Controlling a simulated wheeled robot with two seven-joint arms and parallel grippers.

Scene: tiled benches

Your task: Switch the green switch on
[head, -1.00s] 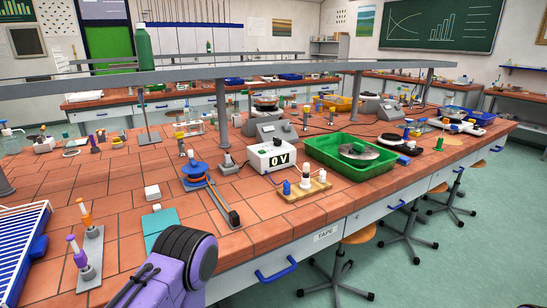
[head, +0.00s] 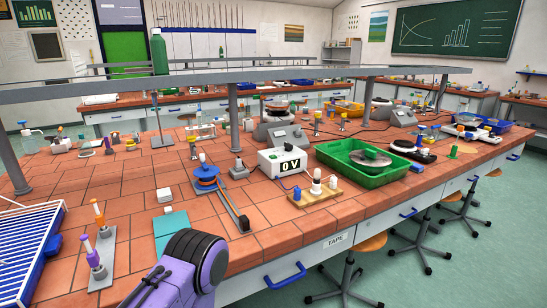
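I cannot make out a green switch for certain at this size. A white power supply box (head: 282,163) with a "0 V" display stands on the tiled bench, a little right of the middle, with small controls on its top. A wooden board (head: 318,192) with a blue knob and white-topped parts lies in front of it. Neither of my grippers is in view. A purple and black part of my own arm shows at the bottom, in front of the bench edge, well apart from the box.
A green tray (head: 330,157) holding a round metal plate stands right of the box. A blue spool (head: 206,173) and a long bar (head: 237,214) lie to its left. A teal book (head: 171,225) and a blue-white rack (head: 28,246) are nearer. A grey shelf (head: 200,83) spans above the bench.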

